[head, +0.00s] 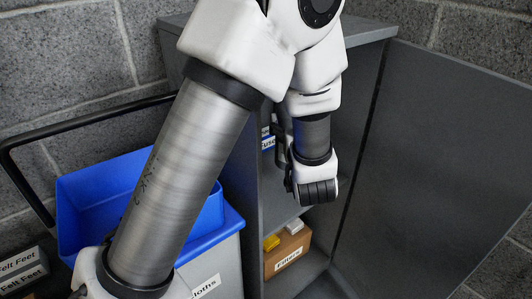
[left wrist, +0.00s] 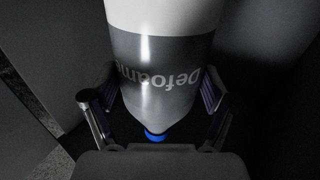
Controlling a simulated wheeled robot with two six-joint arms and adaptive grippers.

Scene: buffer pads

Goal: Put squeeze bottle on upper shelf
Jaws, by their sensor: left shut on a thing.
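The squeeze bottle (left wrist: 160,20) fills the middle of the left wrist view. It has a white body, a grey band with "Defoam…" lettering that reads upside down, and a blue tip (left wrist: 154,136) on the near side. My left gripper (left wrist: 156,104) is shut on it, a finger on each side. In the head view my left arm reaches into the open grey cabinet, above a shelf board (head: 284,216). The bottle and fingertips are hidden there behind my wrist, so I cannot tell whether the bottle touches the shelf. My right gripper is not in view.
A cardboard box labelled like "Filters" (head: 290,262), with yellow items, sits in the compartment below. A partly hidden labelled item (head: 267,143) stands at the cabinet's left. The open door (head: 440,160) bounds the right. A blue bin (head: 85,205) stands at left.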

